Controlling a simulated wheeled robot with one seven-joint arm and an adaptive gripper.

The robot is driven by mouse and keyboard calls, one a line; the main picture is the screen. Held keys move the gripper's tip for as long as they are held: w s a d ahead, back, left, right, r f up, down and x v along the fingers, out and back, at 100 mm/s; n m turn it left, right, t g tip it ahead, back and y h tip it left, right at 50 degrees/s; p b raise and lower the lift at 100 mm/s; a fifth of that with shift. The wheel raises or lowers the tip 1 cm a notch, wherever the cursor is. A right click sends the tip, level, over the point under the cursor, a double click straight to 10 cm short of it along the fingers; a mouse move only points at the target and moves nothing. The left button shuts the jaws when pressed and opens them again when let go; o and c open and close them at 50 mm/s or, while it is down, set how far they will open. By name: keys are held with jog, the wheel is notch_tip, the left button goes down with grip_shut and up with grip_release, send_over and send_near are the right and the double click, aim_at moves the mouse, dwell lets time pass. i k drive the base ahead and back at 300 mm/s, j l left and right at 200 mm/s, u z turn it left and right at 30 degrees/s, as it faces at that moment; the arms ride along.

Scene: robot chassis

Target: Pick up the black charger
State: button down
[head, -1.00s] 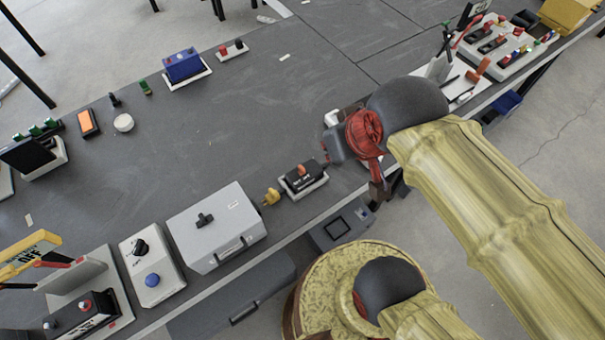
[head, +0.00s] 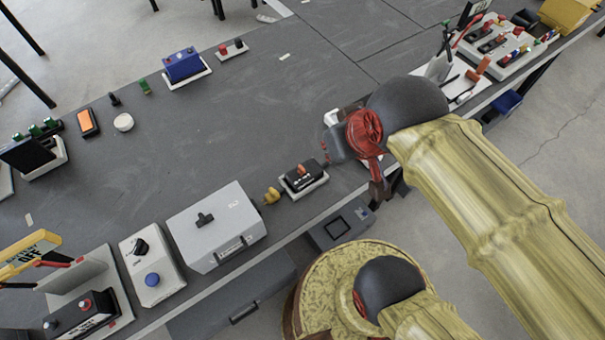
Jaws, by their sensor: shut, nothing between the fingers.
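A black block with an orange switch (head: 301,175) sits in a white base near the front edge of the table; it may be the black charger, but I cannot tell for sure. A small black piece (head: 114,100) stands farther back on the left. My gripper (head: 379,191) is shut and empty at the table's front edge, to the right of the black block and apart from it. My arm's grey and red joints hide part of the gripper and the table behind it.
A yellow knob-like piece (head: 271,195) and a grey metal box (head: 215,228) stand left of the black block. A white box with a blue button (head: 152,280) is farther left. A blue box (head: 184,65) stands at the back. The table's middle (head: 220,130) is clear.

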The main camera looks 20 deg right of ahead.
aim_at(297, 183)
jog(key=k+l+u, duration=0.45)
jog(key=k+l, duration=0.2)
jog(key=k, duration=0.15)
